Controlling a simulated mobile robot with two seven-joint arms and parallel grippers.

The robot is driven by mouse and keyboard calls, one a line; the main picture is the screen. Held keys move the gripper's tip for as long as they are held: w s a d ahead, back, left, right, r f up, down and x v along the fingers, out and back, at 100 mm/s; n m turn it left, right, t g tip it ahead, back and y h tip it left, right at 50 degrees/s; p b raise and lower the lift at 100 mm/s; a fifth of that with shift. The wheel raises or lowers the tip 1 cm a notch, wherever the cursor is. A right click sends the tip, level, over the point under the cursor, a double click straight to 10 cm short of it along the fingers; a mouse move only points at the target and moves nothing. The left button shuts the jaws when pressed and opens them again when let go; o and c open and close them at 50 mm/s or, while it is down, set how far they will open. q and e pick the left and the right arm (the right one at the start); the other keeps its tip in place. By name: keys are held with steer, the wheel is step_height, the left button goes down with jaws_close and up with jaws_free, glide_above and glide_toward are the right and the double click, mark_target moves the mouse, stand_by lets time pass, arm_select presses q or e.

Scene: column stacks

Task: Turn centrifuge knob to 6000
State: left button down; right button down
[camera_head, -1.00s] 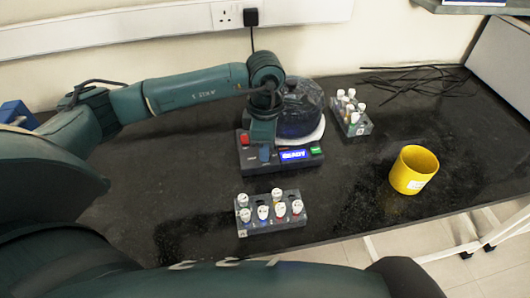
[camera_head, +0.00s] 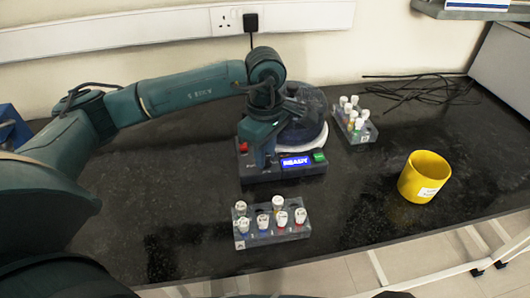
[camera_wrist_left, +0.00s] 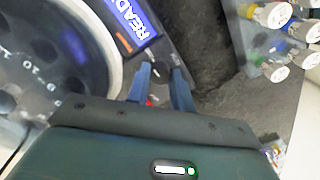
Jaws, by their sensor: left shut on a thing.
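The centrifuge (camera_head: 303,130) stands at the back middle of the bench, with a dark round lid and a grey front panel. Its lit blue display (camera_head: 296,162) reads READY; the display also shows in the left wrist view (camera_wrist_left: 133,20), partly cut off. My left gripper (camera_head: 262,164) is lowered onto the panel, left of the display. In the left wrist view its blue fingers (camera_wrist_left: 161,78) are shut around the small dark knob, which they mostly hide. The knob's setting cannot be read. My right gripper is out of view.
A tube rack (camera_head: 271,236) stands in front of the centrifuge, and another rack (camera_head: 362,135) stands behind to its right. A yellow cup (camera_head: 424,177) is near the front right edge. Black cables (camera_head: 415,88) lie at the back right. The bench between is clear.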

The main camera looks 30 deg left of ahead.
arm_select(q)
steer(key=shift+r, duration=0.1)
steer(key=c, duration=1.2)
jaws_free()
steer(key=shift+c, duration=0.2)
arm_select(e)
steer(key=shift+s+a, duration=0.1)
arm_select(q)
step_height(320, 180, up, 13)
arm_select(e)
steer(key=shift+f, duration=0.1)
arm_select(q)
steer(key=shift+r+p, duration=0.15)
steer(key=shift+p, duration=0.2)
